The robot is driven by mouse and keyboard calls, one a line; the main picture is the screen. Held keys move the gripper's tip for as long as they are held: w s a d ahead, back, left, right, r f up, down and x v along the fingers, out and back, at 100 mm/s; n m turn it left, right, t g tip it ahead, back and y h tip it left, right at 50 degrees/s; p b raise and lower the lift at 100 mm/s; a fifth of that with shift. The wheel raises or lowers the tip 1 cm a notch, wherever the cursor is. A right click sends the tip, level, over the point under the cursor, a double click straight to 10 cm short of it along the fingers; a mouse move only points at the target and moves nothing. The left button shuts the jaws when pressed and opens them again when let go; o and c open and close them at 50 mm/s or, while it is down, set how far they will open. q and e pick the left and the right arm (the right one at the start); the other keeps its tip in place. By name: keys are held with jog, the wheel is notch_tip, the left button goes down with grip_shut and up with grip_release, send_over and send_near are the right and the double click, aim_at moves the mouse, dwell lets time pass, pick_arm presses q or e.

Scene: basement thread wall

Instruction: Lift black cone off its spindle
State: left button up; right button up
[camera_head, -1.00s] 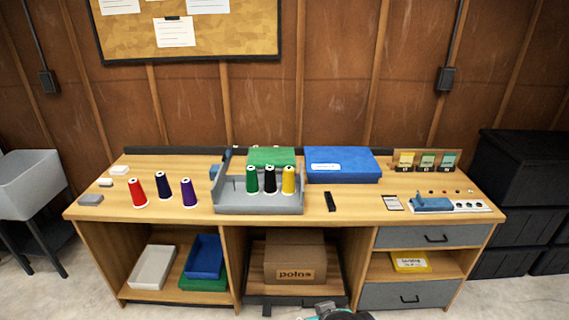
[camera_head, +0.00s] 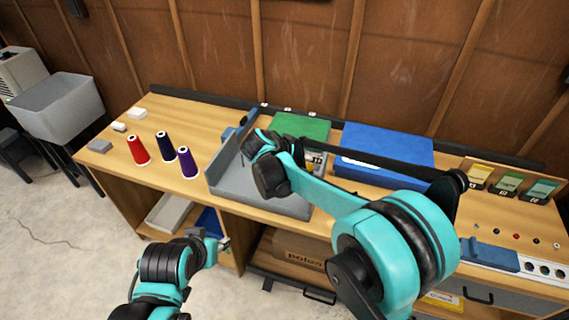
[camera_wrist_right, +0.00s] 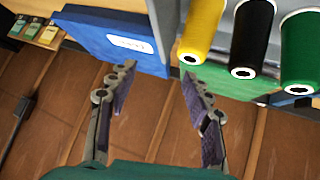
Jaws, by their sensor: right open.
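The black cone (camera_wrist_right: 250,38) stands between the yellow cone (camera_wrist_right: 201,30) and the green cone (camera_wrist_right: 300,50) in the right wrist view, which looks upside down. My right gripper (camera_wrist_right: 155,92) is open and empty, with the cones apart from its fingers, off to the right of them. In the head view my right arm covers the black cone, and the right gripper's fingers cannot be made out. The grey tray (camera_head: 270,203) shows below the arm. My left gripper (camera_head: 218,240) is low in front of the table; its fingers are too small to read.
A red cone (camera_head: 139,151), a navy cone (camera_head: 166,147) and a purple cone (camera_head: 188,163) stand left of the tray. A green box (camera_head: 301,127) and a blue box (camera_head: 385,152) sit behind and right. Bare tabletop (camera_head: 192,113) lies behind the left cones.

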jog(key=w+a+f+m+t+h+p, duration=0.1)
jog(key=w+a+f+m+h, duration=0.15)
jog(key=a, duration=0.35)
jog(key=w+a+f+m+t+h+p, duration=0.1)
jog(key=w+a+f, duration=0.25)
jog(key=a, duration=0.35)
jog(key=shift+m+y, duration=0.25)
jog(key=b+x, duration=0.1)
jog(key=x, duration=0.1)
jog(key=b+x, duration=0.1)
jog(key=x, duration=0.1)
jog(key=s+b+x, duration=0.1)
jog(key=x, duration=0.2)
jog(key=shift+d+f+b, duration=0.25)
jog(key=shift+f+b, duration=0.05)
jog(key=shift+f, duration=0.1)
jog(key=shift+w+d, duration=0.15)
jog(key=shift+w, duration=0.05)
jog(key=c, duration=1)
